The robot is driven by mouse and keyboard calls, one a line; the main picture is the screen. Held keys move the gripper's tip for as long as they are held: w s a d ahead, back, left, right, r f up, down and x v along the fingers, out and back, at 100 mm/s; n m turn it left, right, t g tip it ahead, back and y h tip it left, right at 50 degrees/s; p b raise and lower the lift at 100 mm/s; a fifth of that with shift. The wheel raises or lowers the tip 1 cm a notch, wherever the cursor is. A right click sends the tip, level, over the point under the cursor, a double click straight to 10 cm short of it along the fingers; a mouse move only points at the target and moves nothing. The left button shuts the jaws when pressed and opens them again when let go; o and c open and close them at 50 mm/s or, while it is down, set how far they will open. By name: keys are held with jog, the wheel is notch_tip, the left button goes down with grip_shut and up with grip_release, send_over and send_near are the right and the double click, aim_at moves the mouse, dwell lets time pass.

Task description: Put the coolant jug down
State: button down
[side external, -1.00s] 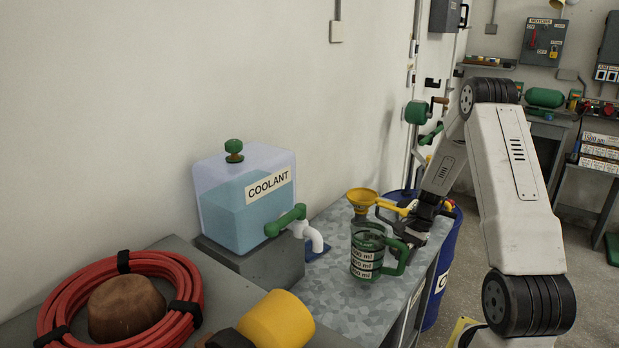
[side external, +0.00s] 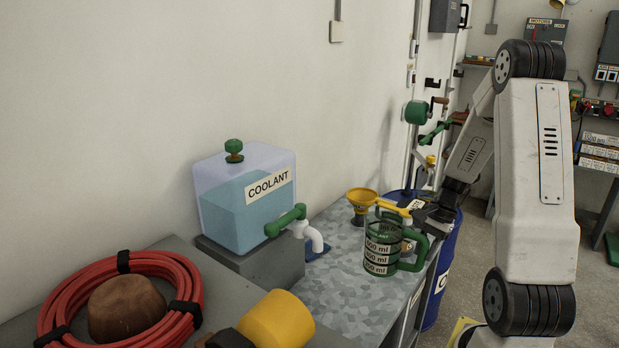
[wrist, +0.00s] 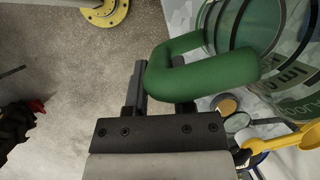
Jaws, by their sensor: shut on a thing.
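The coolant jug (side external: 382,254), clear with green bands and ml marks, is at the right part of the grey mottled bench top (side external: 345,290). My gripper (side external: 428,217) is at its right side, shut on the green handle. In the wrist view, the handle (wrist: 205,72) loops by my gripper's dark fingers (wrist: 160,95), and part of the jug (wrist: 285,75) shows at the upper right. I cannot tell whether the jug's base touches the bench. The coolant tank (side external: 230,210) stands to the left, with a white tap (side external: 312,236) and green lever.
A yellow funnel (side external: 361,196) and a yellow long-handled tool (side external: 395,207) are just behind the jug. A blue drum (side external: 447,265) stands past the bench's right edge. A red hose coil (side external: 185,280) lies at the front left. Bench top in front of the jug is clear.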

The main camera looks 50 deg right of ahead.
jog(key=shift+s+a+r, duration=1.35)
jog(key=shift+s+a, duration=0.2)
jog(key=w+d+f, duration=0.8)
jog(key=w+f, duration=0.1)
jog(key=w, duration=0.1)
jog(key=shift+w+d+f, duration=0.15)
jog(key=shift+w+d, duration=0.1)
jog(key=shift+w, duration=0.05)
jog(key=shift+w+d+f, duration=0.1)
jog(key=shift+f, duration=0.85)
jog(key=shift+w+d+f, duration=0.1)
jog(key=shift+f, duration=0.95)
